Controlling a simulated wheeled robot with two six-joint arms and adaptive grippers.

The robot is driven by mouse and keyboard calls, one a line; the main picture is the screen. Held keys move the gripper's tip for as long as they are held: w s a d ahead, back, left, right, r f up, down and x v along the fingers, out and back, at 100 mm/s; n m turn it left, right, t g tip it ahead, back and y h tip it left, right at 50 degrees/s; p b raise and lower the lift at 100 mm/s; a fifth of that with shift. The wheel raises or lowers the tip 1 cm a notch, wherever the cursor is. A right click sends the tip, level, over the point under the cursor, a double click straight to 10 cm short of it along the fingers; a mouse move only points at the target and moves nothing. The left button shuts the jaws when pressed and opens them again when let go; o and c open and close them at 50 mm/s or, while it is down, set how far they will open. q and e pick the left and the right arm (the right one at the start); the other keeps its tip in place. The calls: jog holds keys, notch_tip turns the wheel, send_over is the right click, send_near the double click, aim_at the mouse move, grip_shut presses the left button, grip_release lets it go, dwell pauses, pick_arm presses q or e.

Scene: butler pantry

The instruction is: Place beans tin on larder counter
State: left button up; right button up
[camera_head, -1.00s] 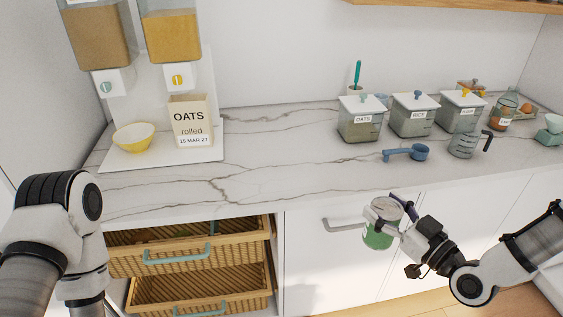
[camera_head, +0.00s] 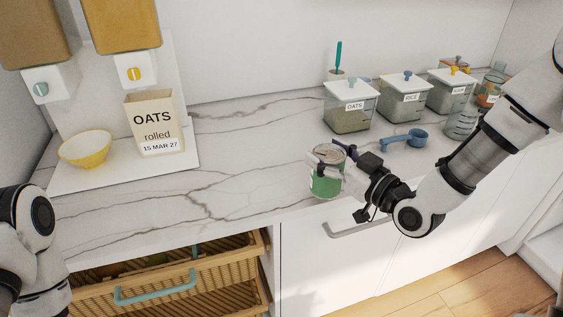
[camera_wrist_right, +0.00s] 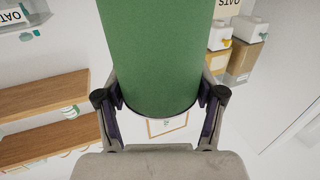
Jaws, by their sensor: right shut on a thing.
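The green beans tin (camera_head: 326,185) with a pale lid is upright at the front edge of the marble larder counter (camera_head: 245,165) in the head view. I cannot tell whether its base touches the counter. My right gripper (camera_head: 334,168) is shut around the tin from the right. In the right wrist view, the tin (camera_wrist_right: 155,55) fills the upper middle between the two fingers of my gripper (camera_wrist_right: 160,108). My left arm shows at the left edge of the head view, with its gripper out of frame.
A blue scoop (camera_head: 403,139) and lidded jars, including the oats jar (camera_head: 350,107), stand behind and right of the tin. An oats box (camera_head: 155,125) and yellow bowl (camera_head: 85,149) stand on a white board at left. The middle counter is clear. A wicker drawer (camera_head: 190,278) is below.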

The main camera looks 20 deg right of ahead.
jog(key=w+a+f, duration=0.1)
jog(key=w+a, duration=0.1)
jog(key=w+a+f+p, duration=0.1)
jog(key=w+a+f, duration=0.2)
jog(key=w+a, duration=0.1)
jog(key=w, duration=0.1)
jog(key=shift+a+f+p, duration=0.15)
jog(key=shift+a+p, duration=0.15)
jog(key=shift+a, duration=0.05)
jog(key=shift+a+f, duration=0.1)
jog(key=shift+a, duration=0.05)
jog(key=o, duration=1.5)
jog(key=shift+o, duration=0.2)
